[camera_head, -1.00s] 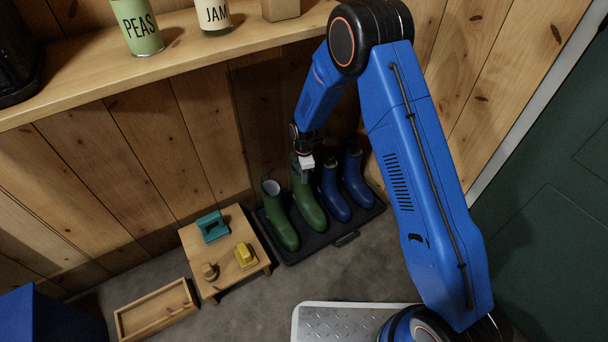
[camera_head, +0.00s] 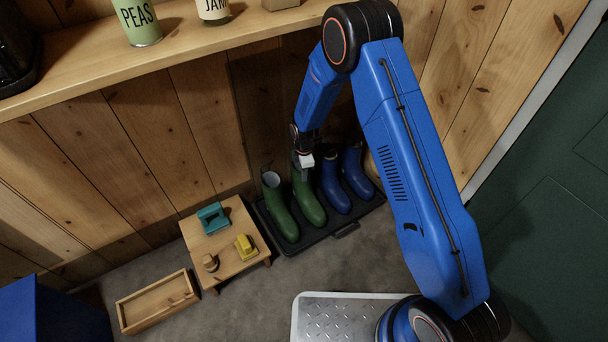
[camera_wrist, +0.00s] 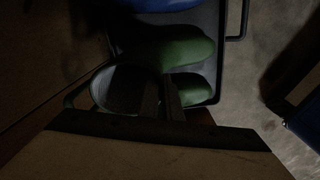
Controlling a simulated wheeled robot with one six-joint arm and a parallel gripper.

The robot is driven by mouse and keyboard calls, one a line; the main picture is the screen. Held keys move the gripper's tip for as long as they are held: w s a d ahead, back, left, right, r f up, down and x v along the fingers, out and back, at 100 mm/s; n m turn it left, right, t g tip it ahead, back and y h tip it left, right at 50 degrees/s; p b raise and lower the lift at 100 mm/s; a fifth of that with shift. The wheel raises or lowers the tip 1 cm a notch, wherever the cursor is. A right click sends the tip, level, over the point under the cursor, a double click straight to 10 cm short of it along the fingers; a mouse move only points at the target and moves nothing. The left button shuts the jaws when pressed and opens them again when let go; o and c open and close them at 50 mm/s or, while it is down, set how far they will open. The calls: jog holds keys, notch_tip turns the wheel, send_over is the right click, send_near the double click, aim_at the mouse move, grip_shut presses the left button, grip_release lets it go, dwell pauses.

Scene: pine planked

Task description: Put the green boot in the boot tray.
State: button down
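A green boot (camera_head: 309,204) stands in the black boot tray (camera_head: 318,241), with its upper end at my gripper (camera_head: 305,169). A second green boot (camera_head: 281,214) stands left of it in the tray. In the wrist view, the dark fingers of my gripper (camera_wrist: 161,98) are at the rim of a boot opening (camera_wrist: 121,90), one over the opening and one beside it. Only a narrow gap shows between them. The dim picture does not show if they press on the rim. A green foot (camera_wrist: 190,53) points right there.
Two blue boots (camera_head: 335,190) stand in the tray, right of the green ones. A low wooden table (camera_head: 228,237) with a teal thing, a yellow thing and a wooden piece stands left of it. A wooden box (camera_head: 157,302) lies on the floor. A shelf (camera_head: 180,55) runs above.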

jog(key=shift+f, duration=0.55)
jog(key=c, duration=1.9)
grip_release()
notch_tip(320, 180, up, 17)
jog(key=shift+r, duration=0.2)
